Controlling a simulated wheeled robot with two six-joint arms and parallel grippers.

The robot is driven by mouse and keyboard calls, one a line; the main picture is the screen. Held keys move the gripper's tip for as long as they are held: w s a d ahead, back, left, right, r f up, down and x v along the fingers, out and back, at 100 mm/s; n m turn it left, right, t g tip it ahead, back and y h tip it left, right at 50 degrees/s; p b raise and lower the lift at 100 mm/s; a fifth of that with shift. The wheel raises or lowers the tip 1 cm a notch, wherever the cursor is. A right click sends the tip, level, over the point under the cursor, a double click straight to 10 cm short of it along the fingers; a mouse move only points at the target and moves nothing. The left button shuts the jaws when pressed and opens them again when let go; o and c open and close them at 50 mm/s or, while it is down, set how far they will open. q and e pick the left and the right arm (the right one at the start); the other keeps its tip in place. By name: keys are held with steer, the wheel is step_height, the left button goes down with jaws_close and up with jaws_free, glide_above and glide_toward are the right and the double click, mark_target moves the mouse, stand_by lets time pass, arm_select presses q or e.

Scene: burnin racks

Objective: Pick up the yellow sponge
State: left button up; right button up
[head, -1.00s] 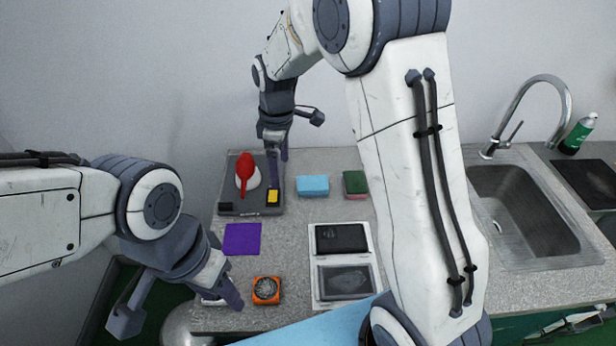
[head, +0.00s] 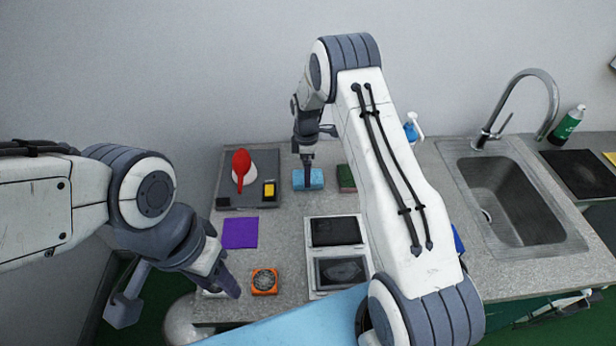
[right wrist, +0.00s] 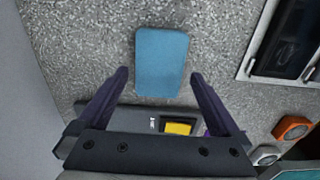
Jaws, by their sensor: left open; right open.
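A small yellow block (head: 269,189) shows on the grey tray's right side, in a dark surround; it also shows in the right wrist view (right wrist: 178,128). I cannot tell if it is a sponge. Another pale yellow piece (head: 610,157) is cut off at the far right edge. My right gripper (head: 308,168) is open and empty above the blue sponge (head: 317,179); in the right wrist view the blue sponge (right wrist: 161,62) lies beyond the fingertips. My left gripper (head: 222,288) is open near the counter's front left, beside an orange round-dialled device (head: 264,281).
The grey tray (head: 228,188) also holds a red-topped object (head: 241,166). A green-and-red sponge (head: 346,178) lies right of the blue one. A purple cloth (head: 240,232), a white-framed panel (head: 309,262) and a sink (head: 502,200) are around. My right arm hides the middle counter.

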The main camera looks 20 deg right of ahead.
steer(key=shift+w+f+p, duration=0.1)
steer(key=shift+f+p, duration=0.35)
steer(key=shift+f, duration=1.05)
steer(key=shift+c, duration=0.3)
steer(key=c, duration=1.2)
steer(key=shift+r, duration=0.1)
